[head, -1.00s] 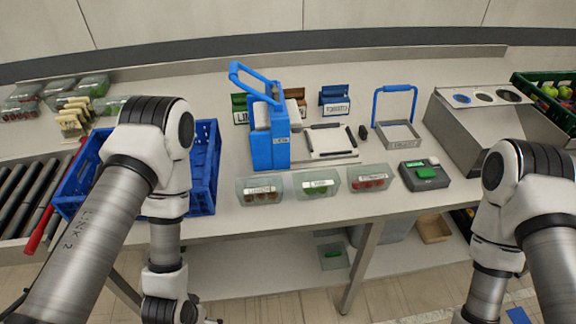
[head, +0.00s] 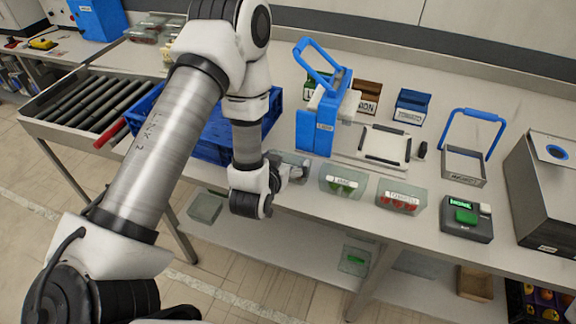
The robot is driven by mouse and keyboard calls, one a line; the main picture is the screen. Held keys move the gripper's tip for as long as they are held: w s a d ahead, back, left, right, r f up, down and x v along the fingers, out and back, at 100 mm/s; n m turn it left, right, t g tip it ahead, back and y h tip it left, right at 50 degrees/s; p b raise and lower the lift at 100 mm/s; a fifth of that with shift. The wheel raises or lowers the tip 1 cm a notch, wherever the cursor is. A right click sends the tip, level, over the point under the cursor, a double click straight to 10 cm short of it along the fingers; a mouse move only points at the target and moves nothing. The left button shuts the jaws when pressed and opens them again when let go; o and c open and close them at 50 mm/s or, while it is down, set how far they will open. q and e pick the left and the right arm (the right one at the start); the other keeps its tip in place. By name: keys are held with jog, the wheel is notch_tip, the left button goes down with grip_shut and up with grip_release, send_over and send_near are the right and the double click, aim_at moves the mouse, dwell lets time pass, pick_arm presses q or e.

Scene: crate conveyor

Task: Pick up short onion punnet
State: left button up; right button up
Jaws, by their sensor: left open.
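Three clear punnets stand in a row along the table's front edge. The leftmost punnet (head: 292,157) is largely hidden by my left gripper (head: 300,174); its label and contents cannot be read now, though brownish-red items showed in it earlier. The middle punnet (head: 343,182) holds green items, and the right punnet (head: 401,196) holds red ones. My left gripper is open and points right at the leftmost punnet's front side, close to it; I cannot tell whether they touch. My right gripper is out of view.
A blue crate (head: 209,152) stands left, behind my left arm, by the roller conveyor (head: 88,103). A blue-handled device (head: 318,128) stands behind the punnets, beside a white tray (head: 384,146).

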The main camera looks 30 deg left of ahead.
pick_arm(q)
jog(key=shift+w+f, duration=0.25)
jog(key=shift+w, duration=0.15)
jog(key=shift+s+a, duration=0.15)
jog(key=c, duration=1.1)
jog(key=shift+c, duration=0.5)
jog(key=shift+r, duration=0.15)
